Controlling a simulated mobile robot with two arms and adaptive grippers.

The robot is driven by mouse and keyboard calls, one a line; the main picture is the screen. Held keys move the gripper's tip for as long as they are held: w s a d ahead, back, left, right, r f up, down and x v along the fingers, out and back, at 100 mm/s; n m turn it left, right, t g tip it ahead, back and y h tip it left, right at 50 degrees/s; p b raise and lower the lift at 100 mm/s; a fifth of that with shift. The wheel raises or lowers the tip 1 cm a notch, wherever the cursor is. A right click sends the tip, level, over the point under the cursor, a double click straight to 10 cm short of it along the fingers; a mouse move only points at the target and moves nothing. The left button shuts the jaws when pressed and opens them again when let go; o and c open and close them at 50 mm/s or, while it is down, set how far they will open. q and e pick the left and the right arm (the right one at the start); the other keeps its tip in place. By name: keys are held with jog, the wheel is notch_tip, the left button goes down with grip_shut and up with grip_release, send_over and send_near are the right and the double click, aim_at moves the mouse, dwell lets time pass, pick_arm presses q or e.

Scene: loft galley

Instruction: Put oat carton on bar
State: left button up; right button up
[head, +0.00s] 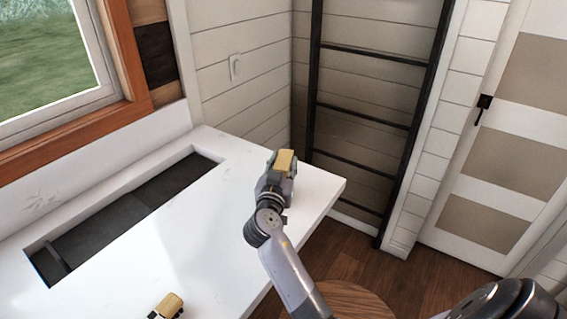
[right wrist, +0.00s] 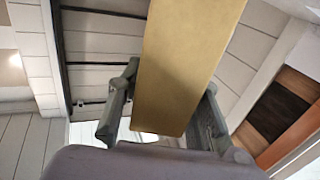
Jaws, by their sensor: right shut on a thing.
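My right gripper (head: 281,168) is shut on a tan box, which looks like the oat carton (head: 286,160), over the far right end of the white counter (head: 215,230). I cannot tell in the head view whether the carton touches the counter. In the right wrist view the carton (right wrist: 188,65) stands out as a long plain tan face between the two fingers (right wrist: 165,112). The white counter may be the bar; no label shows this.
A long dark sink (head: 130,212) is set into the counter on the left. A round wooden top (head: 350,300) is below right. A dark ladder (head: 365,110) stands beyond. The counter's middle is clear.

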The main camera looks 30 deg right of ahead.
jog(key=shift+f, duration=0.15)
jog(key=o, duration=0.9)
jog(key=shift+o, duration=0.2)
